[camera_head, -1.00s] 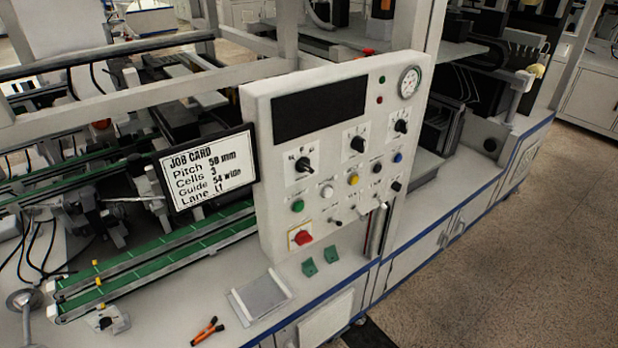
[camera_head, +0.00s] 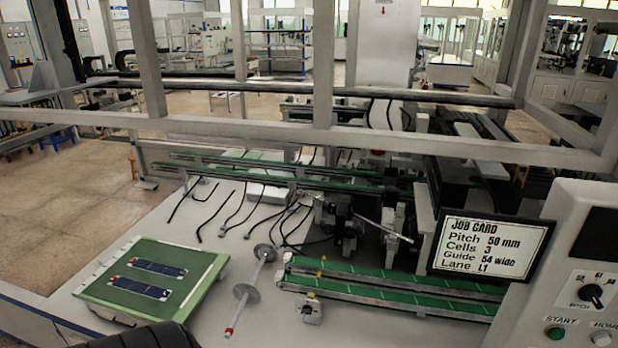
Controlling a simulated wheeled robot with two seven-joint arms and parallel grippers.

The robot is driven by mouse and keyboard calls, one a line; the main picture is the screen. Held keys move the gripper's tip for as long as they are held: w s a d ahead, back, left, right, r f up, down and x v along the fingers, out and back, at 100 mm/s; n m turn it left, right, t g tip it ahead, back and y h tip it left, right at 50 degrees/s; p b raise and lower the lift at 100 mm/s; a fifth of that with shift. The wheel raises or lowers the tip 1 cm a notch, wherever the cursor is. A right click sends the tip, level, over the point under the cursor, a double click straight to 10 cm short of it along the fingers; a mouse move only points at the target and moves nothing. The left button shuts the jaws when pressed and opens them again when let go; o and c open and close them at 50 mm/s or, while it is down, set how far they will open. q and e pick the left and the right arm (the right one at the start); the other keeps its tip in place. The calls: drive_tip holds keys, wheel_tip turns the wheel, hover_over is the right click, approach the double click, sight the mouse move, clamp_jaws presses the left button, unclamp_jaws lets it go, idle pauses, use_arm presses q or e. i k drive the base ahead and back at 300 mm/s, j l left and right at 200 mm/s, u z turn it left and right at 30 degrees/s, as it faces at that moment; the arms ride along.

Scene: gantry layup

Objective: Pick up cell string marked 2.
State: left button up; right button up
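Two dark blue cell strings lie side by side on a green-topped board (camera_head: 205,272) at the lower left of the head view. The farther string (camera_head: 158,267) and the nearer string (camera_head: 141,288) run roughly parallel, with a gap between them. Each has a small pale and reddish patch near its left end. The marks are too small to read, so I cannot tell which string is marked 2. Neither of my grippers shows in this view.
Green conveyor lanes (camera_head: 390,290) run to the right, below a job card (camera_head: 491,247) reading "Lane L1". A control panel (camera_head: 575,270) stands at the right edge. Loose black cables lie behind the board.

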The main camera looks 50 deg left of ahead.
sight(144, 264)
drive_tip(key=u, duration=2.65)
drive_tip(key=i+j, duration=0.25)
